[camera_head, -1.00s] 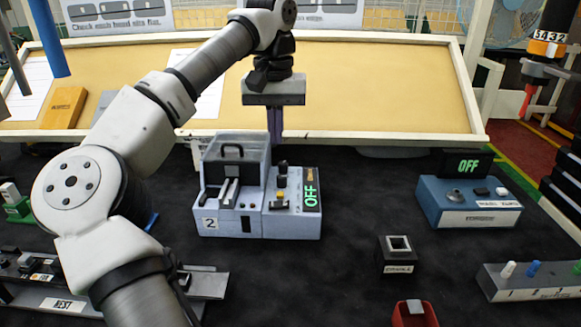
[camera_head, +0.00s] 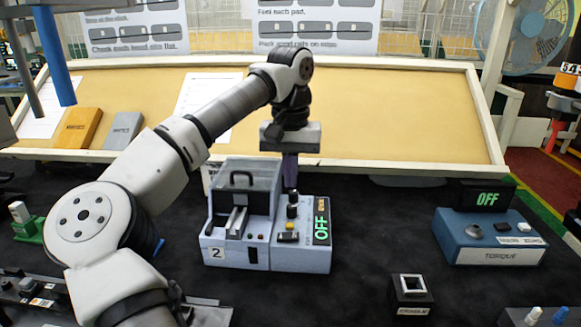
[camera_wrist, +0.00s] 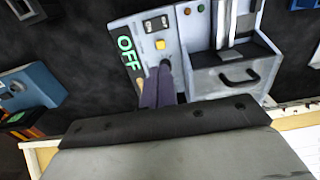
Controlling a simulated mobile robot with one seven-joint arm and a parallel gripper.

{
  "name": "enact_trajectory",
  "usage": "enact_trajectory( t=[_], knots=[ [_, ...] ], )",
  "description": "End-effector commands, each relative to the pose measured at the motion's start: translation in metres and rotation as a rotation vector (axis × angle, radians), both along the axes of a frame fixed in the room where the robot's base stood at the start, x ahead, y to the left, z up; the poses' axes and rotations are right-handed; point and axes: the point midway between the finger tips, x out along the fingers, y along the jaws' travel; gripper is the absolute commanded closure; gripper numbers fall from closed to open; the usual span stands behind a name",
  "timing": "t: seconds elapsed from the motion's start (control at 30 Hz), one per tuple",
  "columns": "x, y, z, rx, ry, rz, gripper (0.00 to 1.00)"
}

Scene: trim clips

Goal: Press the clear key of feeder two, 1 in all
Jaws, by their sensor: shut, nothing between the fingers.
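Feeder two (camera_head: 215,240) is a pale blue-grey box with a "2" label, a clear-lidded bin with a black handle, and a control panel on its right. The panel has a green-lit "OFF" display (camera_head: 321,230), a yellow key (camera_head: 290,227), a dark key below it and a black knob-like post. The yellow key also shows in the wrist view (camera_wrist: 160,44). I cannot read which key is marked clear. My gripper (camera_head: 291,186) points down, shut and empty, over the back of the panel by the black post. In the wrist view its purple fingertips (camera_wrist: 163,70) hide part of the panel; contact cannot be told.
A blue torque unit (camera_head: 490,240) with its own "OFF" display stands at the right. A small black block (camera_head: 411,300) with a square opening is at the front. A tilted tan board (camera_head: 390,110) rises behind the feeder. Dark mat is clear between feeder and torque unit.

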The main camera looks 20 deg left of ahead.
Motion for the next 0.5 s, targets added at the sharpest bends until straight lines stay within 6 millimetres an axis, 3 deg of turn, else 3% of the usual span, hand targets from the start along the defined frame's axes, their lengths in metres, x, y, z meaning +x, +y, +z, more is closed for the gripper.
enact_trajectory(
  t=[0.23,0.5],
  knots=[
    [-0.001,0.0,-0.054,-0.002,0.003,0.0,1.0],
    [0.0,-0.001,-0.089,-0.002,-0.001,-0.001,1.0]
  ],
)
